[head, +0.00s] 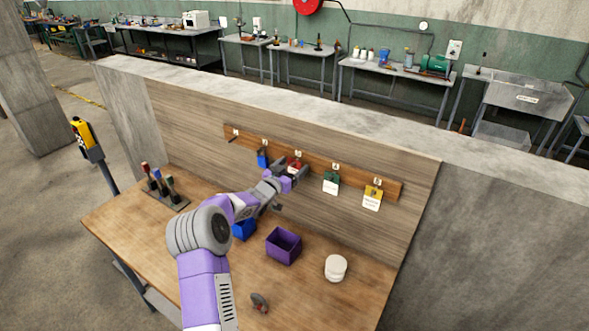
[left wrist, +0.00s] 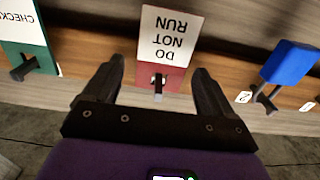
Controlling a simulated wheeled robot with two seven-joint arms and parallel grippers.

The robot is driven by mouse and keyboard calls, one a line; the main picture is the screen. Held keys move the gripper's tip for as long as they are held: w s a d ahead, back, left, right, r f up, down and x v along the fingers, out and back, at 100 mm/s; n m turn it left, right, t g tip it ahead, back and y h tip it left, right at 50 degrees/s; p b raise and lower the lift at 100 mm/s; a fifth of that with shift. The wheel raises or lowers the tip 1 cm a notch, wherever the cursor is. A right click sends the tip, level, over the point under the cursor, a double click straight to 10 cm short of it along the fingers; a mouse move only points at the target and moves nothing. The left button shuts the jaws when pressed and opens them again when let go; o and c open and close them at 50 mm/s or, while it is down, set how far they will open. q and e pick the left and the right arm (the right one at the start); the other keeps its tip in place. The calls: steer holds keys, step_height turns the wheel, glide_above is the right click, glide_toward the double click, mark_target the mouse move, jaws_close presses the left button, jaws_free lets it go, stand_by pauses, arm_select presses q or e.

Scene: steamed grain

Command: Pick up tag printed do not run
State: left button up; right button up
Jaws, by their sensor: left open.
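The red tag with a white label printed DO NOT RUN (left wrist: 168,40) hangs from a hook on the wooden strip. In the left wrist view it appears upside down between and just beyond my fingers. In the head view the red tag (head: 294,164) is partly hidden by my gripper. My left gripper (left wrist: 160,82) is open, with one finger to each side of the tag's hook end, and nothing is visibly gripped. It also shows in the head view (head: 292,173) at the board. My right gripper is not in view.

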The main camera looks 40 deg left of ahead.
arm_select(q)
steer(key=c, duration=1.1)
steer(key=shift+r, duration=0.1)
steer(key=shift+r+b, duration=0.15)
steer(key=shift+b, duration=0.15)
steer(key=s+b, duration=0.1)
steer(key=s, duration=0.5)
steer(key=s+d+b, duration=0.1)
steer(key=s, duration=0.5)
steer(key=s+d, duration=0.1)
steer(key=s, duration=0.5)
steer(key=shift+b, duration=0.4)
